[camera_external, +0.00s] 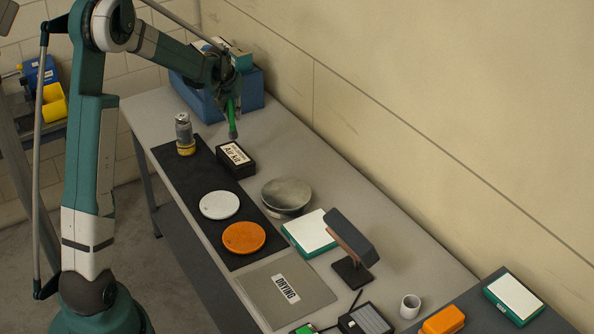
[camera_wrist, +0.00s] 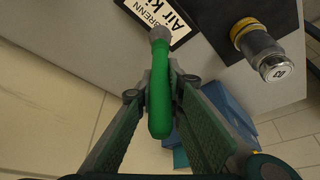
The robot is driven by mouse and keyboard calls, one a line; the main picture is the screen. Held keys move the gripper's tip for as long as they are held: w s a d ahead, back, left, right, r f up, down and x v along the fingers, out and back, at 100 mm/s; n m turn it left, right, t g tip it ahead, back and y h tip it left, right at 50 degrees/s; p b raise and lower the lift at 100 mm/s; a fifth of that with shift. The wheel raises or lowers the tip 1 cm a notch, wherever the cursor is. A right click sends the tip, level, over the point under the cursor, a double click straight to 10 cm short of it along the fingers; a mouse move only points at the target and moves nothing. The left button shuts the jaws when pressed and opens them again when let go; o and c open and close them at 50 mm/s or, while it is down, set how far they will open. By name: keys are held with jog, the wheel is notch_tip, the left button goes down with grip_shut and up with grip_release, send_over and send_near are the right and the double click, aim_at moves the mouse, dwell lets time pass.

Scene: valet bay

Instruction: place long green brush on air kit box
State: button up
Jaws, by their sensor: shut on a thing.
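The long green brush (camera_external: 231,115) hangs down from my gripper (camera_external: 228,90), which is shut on it. In the external view its dark tip is above and close to the air kit box (camera_external: 236,160), a black box with a white label on top. In the wrist view the green brush (camera_wrist: 160,92) lies between my fingers (camera_wrist: 162,90), with its grey end over the edge of the air kit box label (camera_wrist: 155,22). The box is partly cut off there. I cannot tell whether the brush tip touches the box.
A grey canister with a yellow base (camera_external: 184,135) stands left of the box on a black mat (camera_external: 214,177). A metal bowl (camera_external: 286,197) is in front of it. A blue bin (camera_external: 250,90) is at the back. White (camera_external: 219,205) and orange (camera_external: 244,238) discs lie on the mat.

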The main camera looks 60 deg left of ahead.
aim_at(231, 115)
jog(key=shift+f, duration=1.45)
jog(key=shift+f, duration=0.1)
jog(key=shift+f, duration=2)
jog(key=shift+f, duration=0.15)
jog(key=o, duration=0.8)
jog(key=shift+v, duration=6.15)
